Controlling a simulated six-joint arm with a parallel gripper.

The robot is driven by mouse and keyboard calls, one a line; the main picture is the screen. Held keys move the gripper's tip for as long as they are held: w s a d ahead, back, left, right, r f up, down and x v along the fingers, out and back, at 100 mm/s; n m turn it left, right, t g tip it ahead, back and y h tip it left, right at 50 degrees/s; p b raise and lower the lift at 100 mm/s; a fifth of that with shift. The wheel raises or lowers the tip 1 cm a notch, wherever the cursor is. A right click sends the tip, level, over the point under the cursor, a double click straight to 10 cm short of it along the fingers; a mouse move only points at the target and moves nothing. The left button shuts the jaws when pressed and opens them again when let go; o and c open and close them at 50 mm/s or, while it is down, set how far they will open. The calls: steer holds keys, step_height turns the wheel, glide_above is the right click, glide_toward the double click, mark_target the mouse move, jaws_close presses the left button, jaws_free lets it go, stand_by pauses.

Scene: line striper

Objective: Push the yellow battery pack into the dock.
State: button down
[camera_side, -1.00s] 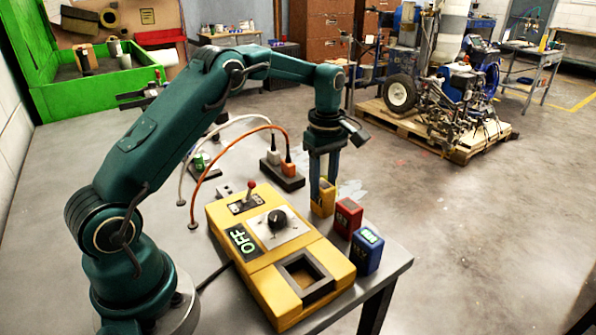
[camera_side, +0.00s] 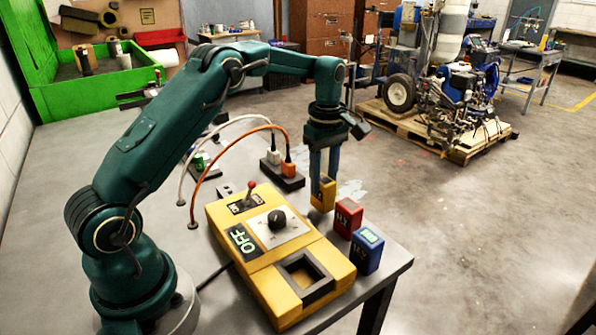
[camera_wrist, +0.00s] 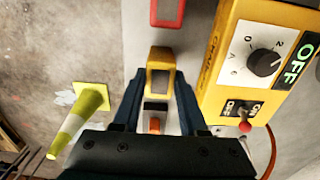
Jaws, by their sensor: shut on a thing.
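The yellow battery pack (camera_side: 322,198) is upright between the fingers of my gripper (camera_side: 323,183), beside the far right side of the yellow machine. In the wrist view the pack (camera_wrist: 160,80) sits between the fingertips of my gripper (camera_wrist: 158,88), which is shut on it. The pack seems slightly above the table, though the gap is hard to see. The dock (camera_side: 286,268) is a dark-framed square opening in the near end of the yellow machine, and it looks empty. The dock is outside the wrist view.
A red battery pack (camera_side: 348,217) and a blue battery pack (camera_side: 367,250) stand near the table's right edge (camera_side: 392,262). The yellow machine (camera_side: 228,213) has a red-tipped lever, a dial and an OFF display. A power strip (camera_side: 283,178) with white and orange cables lies behind.

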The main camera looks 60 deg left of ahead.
steer(key=shift+r, duration=1.9)
steer(key=shift+d+r, duration=0.15)
steer(key=shift+r, duration=0.05)
steer(key=s+d+r, duration=0.3)
steer(key=s+d, duration=0.4)
steer(key=s, duration=0.1)
steer(key=s+d+r, duration=0.3)
steer(key=s+d, duration=0.4)
steer(key=shift+a+f, duration=0.15)
steer(key=shift+f, duration=2.5)
steer(key=shift+f, duration=2.1)
steer(key=shift+c, duration=1.8)
jaws_free()
